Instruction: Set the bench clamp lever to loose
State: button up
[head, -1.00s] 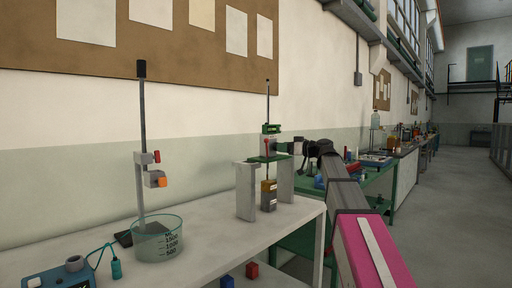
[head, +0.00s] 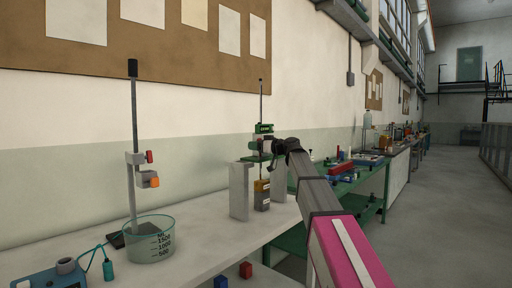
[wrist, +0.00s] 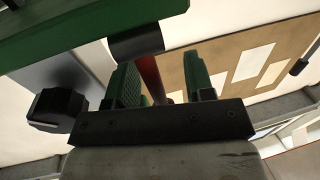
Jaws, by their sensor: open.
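My gripper (wrist: 163,82) is open in the wrist view, with its two green fingers apart. A dark red rod, seemingly the clamp lever (wrist: 150,78), shows between the fingers, nearer the left one; I cannot tell whether they touch. A black cylinder (wrist: 135,42) sits above it, beneath a broad green bar (wrist: 90,25). In the head view the green clamp assembly (head: 264,129) stands on a thin upright rod over the white bench (head: 205,222). My dark wrist is just right of it and hides the lever there.
Two grey-white supports (head: 239,190) flank a yellow-and-dark block (head: 262,196). A glass beaker (head: 150,243) with a stand rod (head: 134,150) is at left, near a blue device (head: 50,275). A green bench (head: 340,190) with small items lies beyond.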

grip_shut()
